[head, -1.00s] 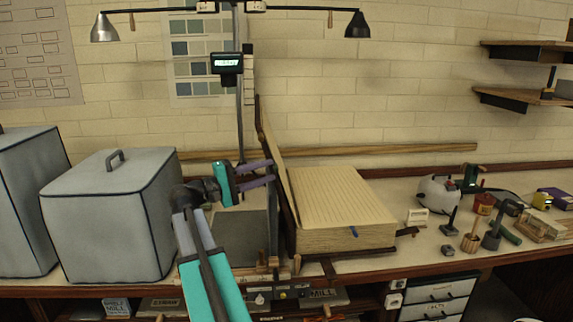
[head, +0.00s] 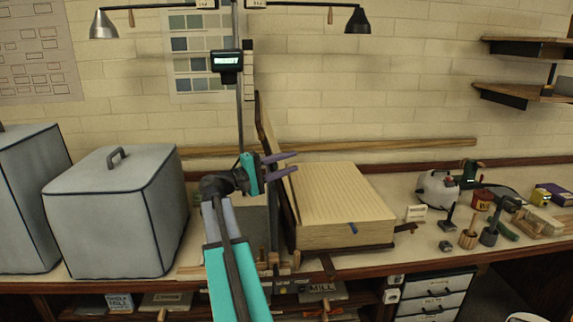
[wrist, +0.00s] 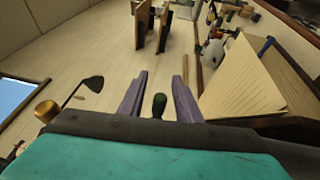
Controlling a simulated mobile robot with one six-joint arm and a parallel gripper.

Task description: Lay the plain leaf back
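A thick book (head: 345,205) lies open on the bench, its top page cream with fine lines. Its dark cover board (head: 262,125) stands up at the left, and a pale leaf (head: 291,192) rises steeply along its inner side. My gripper (head: 292,162) is at the upper left of the book, in front of the raised leaf and cover in this view. Its two purple fingers are apart. In the wrist view my gripper (wrist: 159,97) is open with no leaf between the fingers, and a cream page (wrist: 243,85) lies to the right. I cannot tell whether a finger touches the leaf.
Grey covered boxes (head: 115,215) stand at the left. A post with a small display (head: 227,62) rises behind my gripper. A white kettle-like pot (head: 437,190) and several small tools stand right of the book. A blue marker (head: 352,228) shows at the book's front edge.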

